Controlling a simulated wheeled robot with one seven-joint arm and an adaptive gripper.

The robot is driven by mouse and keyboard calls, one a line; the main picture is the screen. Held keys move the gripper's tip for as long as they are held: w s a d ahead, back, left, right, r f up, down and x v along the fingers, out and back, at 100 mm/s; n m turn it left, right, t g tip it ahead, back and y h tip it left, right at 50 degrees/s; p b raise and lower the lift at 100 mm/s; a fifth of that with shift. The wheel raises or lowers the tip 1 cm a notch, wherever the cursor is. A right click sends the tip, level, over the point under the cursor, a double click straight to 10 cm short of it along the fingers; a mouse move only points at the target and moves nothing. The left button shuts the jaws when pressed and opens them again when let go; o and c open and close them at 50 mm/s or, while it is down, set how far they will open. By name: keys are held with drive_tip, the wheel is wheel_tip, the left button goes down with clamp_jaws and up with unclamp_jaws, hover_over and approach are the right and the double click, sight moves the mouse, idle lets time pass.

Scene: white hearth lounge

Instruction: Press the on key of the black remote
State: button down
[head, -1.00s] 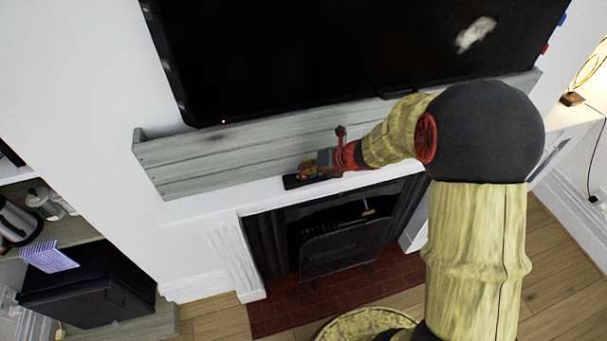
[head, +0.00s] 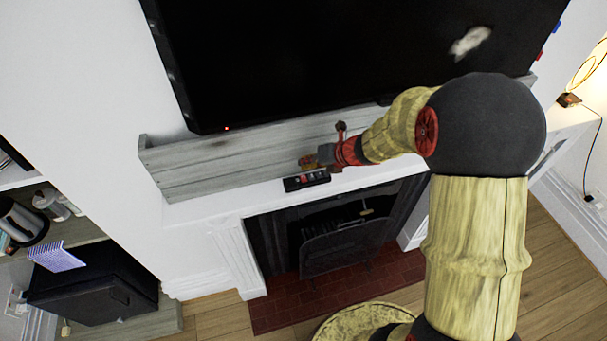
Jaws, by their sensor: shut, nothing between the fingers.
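The black remote (head: 293,184) lies on the white mantel shelf, near its front edge. It has a small red spot and pale marks on its top; single keys are too small to read. My gripper (head: 307,163) is just above and behind the remote in the picture, its fingers shut and empty. A gap seems to show between fingertips and remote, though contact is hard to judge from this angle. Most of the remote's top is visible. The large black television (head: 330,60) above has a dark screen and a small red light at its lower left corner.
A grey wooden plank box (head: 215,165) runs along the mantel (head: 235,195) behind the remote. The fireplace (head: 340,240) is below. A lamp (head: 570,99) stands at right. Shelves with a kettle (head: 20,220) and a black box (head: 90,285) are at left.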

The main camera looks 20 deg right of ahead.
wheel_tip(320, 180, up, 2)
drive_tip(key=shift+r+p, duration=0.2)
drive_tip(key=shift+p, duration=0.65)
drive_tip(key=shift+a+n, duration=0.1)
drive_tip(key=shift+n, duration=0.6)
drive_tip(key=s+m+g+h+b, duration=0.1)
drive_tip(key=s+m+h+b, duration=0.4)
drive_tip(key=s+m+b, duration=1.6)
drive_tip(key=s+f+m, duration=0.1)
drive_tip(key=s+m, duration=0.8)
drive_tip(key=m, duration=0.5)
drive_tip(key=shift+s+a+m+g, duration=0.15)
drive_tip(key=shift+a+m+g, duration=0.15)
drive_tip(key=shift+g, duration=0.1)
